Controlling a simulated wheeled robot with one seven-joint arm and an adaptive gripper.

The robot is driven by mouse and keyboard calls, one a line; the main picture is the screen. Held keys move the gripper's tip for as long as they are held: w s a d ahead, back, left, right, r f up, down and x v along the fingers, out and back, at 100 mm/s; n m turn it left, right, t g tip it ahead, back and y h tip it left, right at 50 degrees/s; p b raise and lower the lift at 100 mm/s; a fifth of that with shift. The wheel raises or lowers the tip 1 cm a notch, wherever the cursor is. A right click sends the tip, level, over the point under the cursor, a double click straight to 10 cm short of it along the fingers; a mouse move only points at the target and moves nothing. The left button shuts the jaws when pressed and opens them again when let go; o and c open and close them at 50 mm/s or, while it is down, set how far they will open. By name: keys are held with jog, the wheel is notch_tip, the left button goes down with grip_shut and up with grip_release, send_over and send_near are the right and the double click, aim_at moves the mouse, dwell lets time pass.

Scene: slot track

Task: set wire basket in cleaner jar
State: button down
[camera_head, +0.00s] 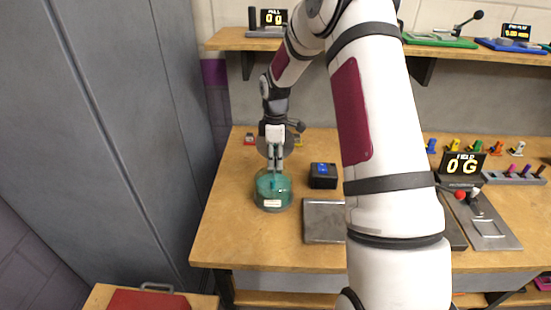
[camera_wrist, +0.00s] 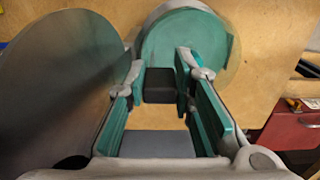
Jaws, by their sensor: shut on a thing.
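The cleaner jar (camera_head: 272,197) is a round clear jar of teal liquid with a pale label, standing upright on the bench. In the wrist view its round teal top (camera_wrist: 187,40) shows beyond the fingers. My gripper (camera_head: 273,166) points down just over the jar's mouth. In the wrist view my gripper (camera_wrist: 162,78) is shut on a dark block (camera_wrist: 159,88), seemingly the wire basket's grip. The basket's mesh cannot be made out; it is hidden or too small. I cannot tell how deep it sits. A grey disc (camera_wrist: 55,75), perhaps the jar's lid, stands beside the jar.
A small black box with a blue top (camera_head: 323,176) stands right of the jar. A flat grey tray (camera_head: 323,221) lies in front of it. A scale display (camera_head: 462,167) and small coloured pieces stand farther right. A tall grey cabinet (camera_head: 130,110) bounds the left.

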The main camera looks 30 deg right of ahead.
jog(key=c, duration=1.3)
grip_release()
jog(key=s+a+r+m, duration=0.1)
jog(key=s+a+r, duration=0.1)
jog(key=r, duration=0.7)
jog(key=s+a+r+m, duration=0.1)
jog(key=s+a+r, duration=0.15)
jog(key=r, duration=0.75)
jog(key=s+a+r+m+t+h, duration=0.1)
jog(key=s+a+r+m+t, duration=0.15)
jog(key=s+a+r, duration=0.45)
jog(key=s+a+m+t, duration=0.1)
jog(key=s+a+m, duration=0.1)
jog(key=s, duration=0.7)
jog(key=s+a+m+t+y, duration=0.1)
jog(key=s+a+m+t, duration=0.1)
jog(key=s, duration=0.8)
jog(key=a+m, duration=0.1)
jog(key=m, duration=0.1)
jog(key=shift+a+m, duration=0.2)
jog(key=shift+m, duration=0.15)
